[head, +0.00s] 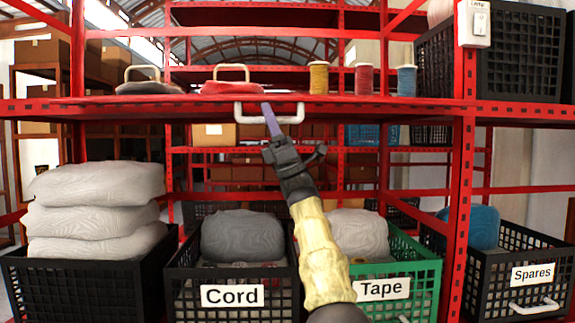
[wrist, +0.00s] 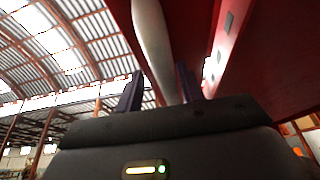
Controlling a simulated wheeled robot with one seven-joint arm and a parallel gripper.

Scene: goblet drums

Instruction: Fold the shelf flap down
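The shelf flap (head: 150,108) is the red board at the front of the upper shelf. It looks about level, though where it meets the rest of the shelf cannot be made out. A white handle (head: 291,120) hangs at its front edge; it also shows as a white bar (wrist: 152,40) in the wrist view.
Below are the Cord crate (head: 232,268), the green Tape crate (head: 425,262), the Spares crate (head: 500,285) and stacked sacks (head: 92,215). A red post (head: 459,190) rises to the right.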

